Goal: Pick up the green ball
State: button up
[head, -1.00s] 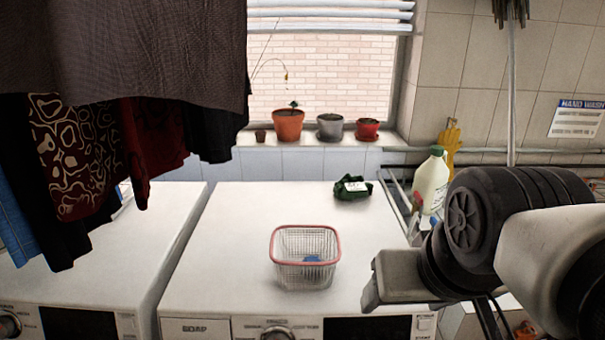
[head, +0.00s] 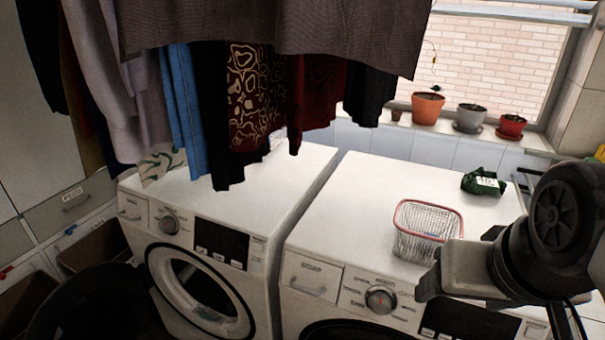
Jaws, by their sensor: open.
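No green ball can be made out in the head view. A dark green crumpled item with a white label (head: 484,183) lies at the back of the right washing machine, and it does not look like a ball. My gripper (head: 428,288) shows at the right, partly seen from the side, in front of the wire basket in the picture. It is open, and nothing shows between its fingers. My arm hides part of the machine's right side.
A wire basket with a red rim (head: 428,203) stands on the right washing machine (head: 350,215), with something blue inside. Hanging clothes (head: 250,95) fill the upper left. Flower pots (head: 427,108) line the windowsill.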

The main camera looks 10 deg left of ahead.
aim_at(231, 311)
jog(key=k+j+u, duration=0.1)
jog(key=u, duration=0.25)
jog(key=k+j+u, duration=0.1)
jog(key=j+u, duration=0.45)
jog(key=u, duration=0.15)
jog(key=i, duration=0.5)
jog(key=k+l+z, duration=0.1)
jog(key=k, duration=0.2)
jog(key=l+z, duration=0.6)
jog(key=z, duration=0.2)
jog(key=l+z, duration=0.25)
jog(key=z, duration=0.15)
jog(key=k+j+u, duration=0.1)
jog(key=j+u, duration=0.15)
jog(key=u, duration=0.2)
jog(key=k+j+u, duration=0.1)
jog(key=j+u, duration=0.15)
jog(key=u, duration=0.2)
jog(key=j+u, duration=0.25)
jog(key=u, duration=0.2)
jog(key=i, duration=0.55)
